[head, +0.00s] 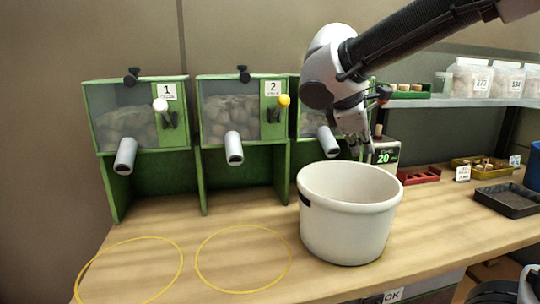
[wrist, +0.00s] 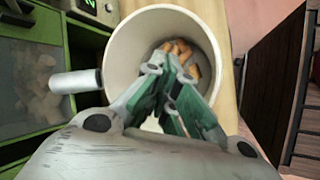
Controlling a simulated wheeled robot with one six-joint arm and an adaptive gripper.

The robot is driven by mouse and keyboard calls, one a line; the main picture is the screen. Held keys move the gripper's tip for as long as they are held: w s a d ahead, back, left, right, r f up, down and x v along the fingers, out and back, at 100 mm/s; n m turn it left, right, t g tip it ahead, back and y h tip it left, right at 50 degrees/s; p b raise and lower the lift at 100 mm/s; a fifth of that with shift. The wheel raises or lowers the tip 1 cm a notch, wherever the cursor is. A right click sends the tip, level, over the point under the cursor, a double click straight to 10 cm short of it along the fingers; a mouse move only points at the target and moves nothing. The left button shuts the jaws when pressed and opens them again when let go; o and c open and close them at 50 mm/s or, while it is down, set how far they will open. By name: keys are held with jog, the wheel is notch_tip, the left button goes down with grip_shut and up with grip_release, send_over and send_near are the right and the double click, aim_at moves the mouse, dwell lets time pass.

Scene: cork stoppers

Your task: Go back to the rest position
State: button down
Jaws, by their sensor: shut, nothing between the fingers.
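My gripper (head: 366,149) hangs above the back of a white bucket (head: 350,222) on the wooden bench, its fingers pointing down. In the wrist view the gripper (wrist: 180,97) is shut and empty over the bucket's opening. Several cork stoppers (wrist: 180,48) lie at the bottom of the bucket, partly hidden by my fingers; the bucket (wrist: 125,55) fills the middle of that view. In the head view the inside floor of the bucket is hidden by its front wall.
Green dispensers numbered 1 (head: 138,122) and 2 (head: 243,118) stand left, with a third partly behind my arm. A display reading 20 (head: 385,157), a red rack (head: 419,175) and a dark tray (head: 510,199) stand right. Two yellow rings (head: 243,260) mark clear bench front left.

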jog(key=s+d+f+m+y, duration=0.2)
jog(key=s+d+m, duration=0.4)
jog(key=s, duration=0.3)
jog(key=s+d+f+m+y, duration=0.3)
jog(key=s+d+f+m, duration=0.1)
jog(key=s+d+m, duration=0.3)
jog(key=shift+s+d+f+m+y, duration=0.3)
jog(key=shift+s+m, duration=0.3)
jog(key=shift+s, duration=0.5)
